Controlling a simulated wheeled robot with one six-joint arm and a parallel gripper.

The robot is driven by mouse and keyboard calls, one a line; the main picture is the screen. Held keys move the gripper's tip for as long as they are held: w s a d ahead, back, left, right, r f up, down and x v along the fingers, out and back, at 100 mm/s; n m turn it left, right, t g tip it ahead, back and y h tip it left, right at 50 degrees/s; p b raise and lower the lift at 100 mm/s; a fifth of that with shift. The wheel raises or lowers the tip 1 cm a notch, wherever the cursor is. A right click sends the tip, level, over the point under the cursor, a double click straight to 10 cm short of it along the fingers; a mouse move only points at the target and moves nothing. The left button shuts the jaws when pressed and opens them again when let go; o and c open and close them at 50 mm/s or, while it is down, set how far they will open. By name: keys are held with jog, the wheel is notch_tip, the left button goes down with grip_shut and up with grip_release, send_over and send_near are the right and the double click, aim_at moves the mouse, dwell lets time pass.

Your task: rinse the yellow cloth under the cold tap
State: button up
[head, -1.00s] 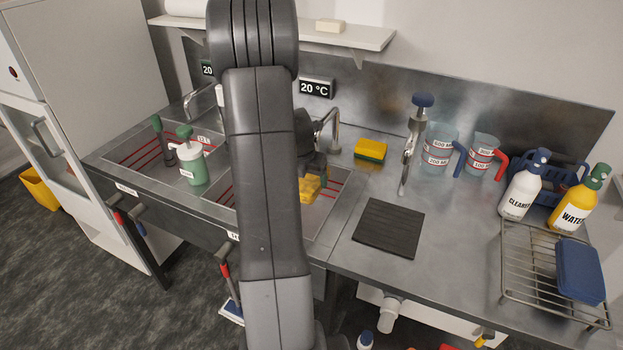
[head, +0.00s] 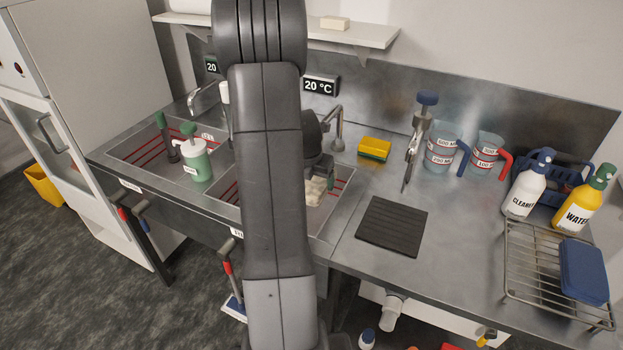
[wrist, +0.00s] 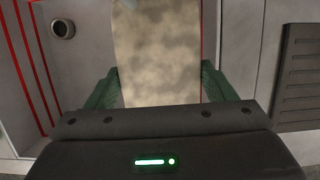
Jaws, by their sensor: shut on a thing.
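My gripper (head: 318,168) is over the right sink basin (head: 335,212), below and in front of its curved tap (head: 338,128). In the wrist view its green fingers (wrist: 158,88) are shut on a cloth (wrist: 158,50), one at each side. The cloth looks pale cream with grey-brown blotches, not yellow; it also shows in the head view (head: 315,192). My arm hides part of the basin. No water stream is visible. A display reading 20 °C (head: 321,85) is on the wall behind this tap.
A yellow and green sponge (head: 375,148) lies right of the tap. A green-topped dispenser (head: 196,162) stands at the left basin.

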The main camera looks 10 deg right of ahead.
aim_at(324, 191)
jog(key=shift+s+d, duration=0.3)
jog(key=shift+s, duration=0.6)
jog(key=shift+s+d, duration=0.25)
jog(key=shift+s, duration=0.6)
jog(key=shift+s+d, duration=0.3)
jog(key=shift+s, duration=0.6)
jog(key=shift+s+d+r+p, duration=0.1)
jog(key=shift+s+r+p, duration=0.25)
jog(key=shift+r+p, duration=0.15)
jog(key=s+r+p, duration=0.1)
jog(key=s+d+r+p, duration=0.1)
jog(key=s, duration=0.1)
jog(key=shift+s+r+p, duration=0.1)
jog(key=shift+r+p, duration=0.2)
jog(key=shift+p, duration=0.1)
jog(key=shift+s+d+r, duration=0.1)
jog(key=shift+s+r, duration=0.1)
jog(key=shift+s, duration=0.2)
